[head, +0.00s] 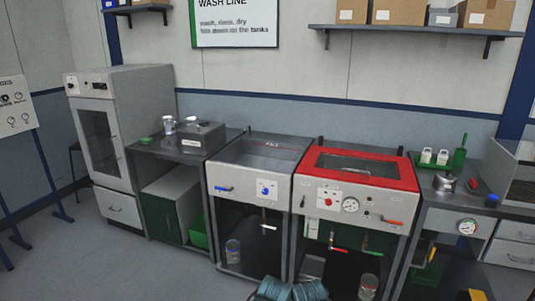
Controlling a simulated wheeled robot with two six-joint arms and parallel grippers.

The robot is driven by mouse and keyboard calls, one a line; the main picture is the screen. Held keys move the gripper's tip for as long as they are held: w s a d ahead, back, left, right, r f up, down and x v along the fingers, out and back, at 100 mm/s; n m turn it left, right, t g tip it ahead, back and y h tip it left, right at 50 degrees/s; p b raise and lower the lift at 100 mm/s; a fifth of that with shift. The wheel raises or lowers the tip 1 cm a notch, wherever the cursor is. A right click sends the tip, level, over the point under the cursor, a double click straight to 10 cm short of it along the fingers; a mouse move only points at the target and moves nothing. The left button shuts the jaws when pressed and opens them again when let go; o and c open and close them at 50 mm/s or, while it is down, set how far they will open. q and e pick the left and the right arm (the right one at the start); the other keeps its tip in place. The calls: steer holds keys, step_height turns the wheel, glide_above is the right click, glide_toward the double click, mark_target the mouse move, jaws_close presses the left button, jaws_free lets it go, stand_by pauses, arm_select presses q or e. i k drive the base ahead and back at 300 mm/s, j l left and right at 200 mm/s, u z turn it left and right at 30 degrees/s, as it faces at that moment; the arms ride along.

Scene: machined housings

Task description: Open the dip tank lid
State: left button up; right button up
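A tank (340,197) with a red rim stands right of centre in the head view. Its red-framed lid (396,171) has a clear window and a dark handle bar (355,170), and it lies flat and shut over the tank. The tank's light front panel carries a red button, a round gauge and an orange-handled lever (394,222). Neither of my grippers can be made out in the head view, and nothing is seen touching the lid.
A grey tank (235,187) with a blue knob adjoins on the left. A bench (440,197) with white bottles and a steel pot adjoins on the right. A shelf (400,31) with boxes hangs above. Open floor (150,270) lies front left. Teal ribbed shapes at the bottom edge are unclear.

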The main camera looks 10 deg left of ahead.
mark_target(201, 123)
steer(key=i+j+u, duration=0.25)
steer(key=i, duration=0.35)
steer(key=i+j+u, duration=0.1)
steer(key=i+u, duration=0.15)
steer(key=i, duration=0.35)
steer(key=i+j, duration=0.65)
